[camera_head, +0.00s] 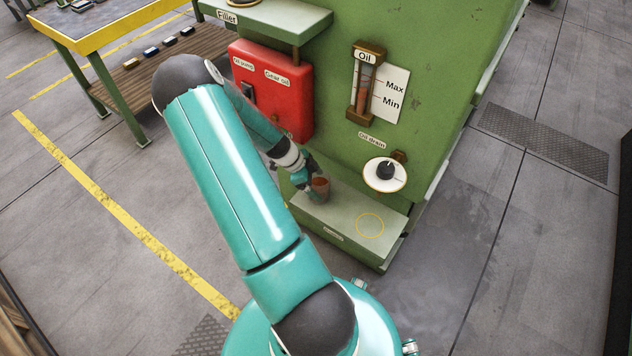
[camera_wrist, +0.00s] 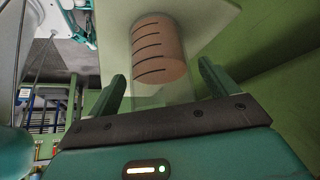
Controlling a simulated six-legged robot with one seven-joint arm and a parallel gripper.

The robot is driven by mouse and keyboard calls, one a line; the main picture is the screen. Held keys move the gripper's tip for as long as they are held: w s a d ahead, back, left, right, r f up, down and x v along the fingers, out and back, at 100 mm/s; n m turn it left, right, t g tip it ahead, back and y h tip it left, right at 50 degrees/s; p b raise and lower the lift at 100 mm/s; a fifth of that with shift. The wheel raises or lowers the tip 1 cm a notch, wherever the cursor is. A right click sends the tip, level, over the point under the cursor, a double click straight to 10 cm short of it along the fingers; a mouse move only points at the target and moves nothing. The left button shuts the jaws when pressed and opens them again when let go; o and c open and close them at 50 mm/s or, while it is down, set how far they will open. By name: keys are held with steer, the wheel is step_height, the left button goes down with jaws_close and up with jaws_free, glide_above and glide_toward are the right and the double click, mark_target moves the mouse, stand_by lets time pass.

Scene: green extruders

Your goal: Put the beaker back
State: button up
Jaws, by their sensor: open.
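The beaker (camera_head: 320,188) is a clear vessel holding brown liquid. It appears to stand on the pale green ledge (camera_head: 345,205) at the foot of the green machine, left of a yellow circle (camera_head: 369,224) marked there. In the wrist view the beaker (camera_wrist: 159,50) shows dark graduation lines, and its clear part reaches back toward my gripper. My gripper (camera_wrist: 163,84) is open, with one finger on each side of the beaker's near end. Visible gaps lie between the fingers and the beaker. In the head view my gripper (camera_head: 310,174) is right beside the beaker, partly hidden by my arm.
Above the ledge are the oil drain knob (camera_head: 385,172), the oil gauge (camera_head: 364,85) and a red gear oil box (camera_head: 272,95). The filler shelf (camera_head: 270,20) juts out higher up. A workbench (camera_head: 110,20) stands at the upper left. Floor right of the machine is clear.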

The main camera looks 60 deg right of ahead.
steer(key=w+a+r, duration=0.2)
steer(key=w+a, duration=0.1)
steer(key=w, duration=0.4)
steer(key=w+a+r, duration=0.2)
steer(key=w+a, duration=0.1)
steer(key=w, duration=0.3)
steer(key=w+a+r+n+t+y, duration=0.1)
steer(key=w+a+r+n+t, duration=0.45)
steer(key=a+r, duration=0.65)
steer(key=a+r+n+y, duration=0.1)
steer(key=a+r+n, duration=0.8)
steer(key=r, duration=0.3)
steer(key=s+a+r+n+t, duration=0.6)
steer(key=s+a+r+n, duration=0.6)
steer(key=a+n, duration=0.4)
steer(key=shift+r+y, duration=0.4)
steer(key=shift+r, duration=0.05)
steer(key=shift+s+n, duration=0.1)
steer(key=shift+n, duration=0.15)
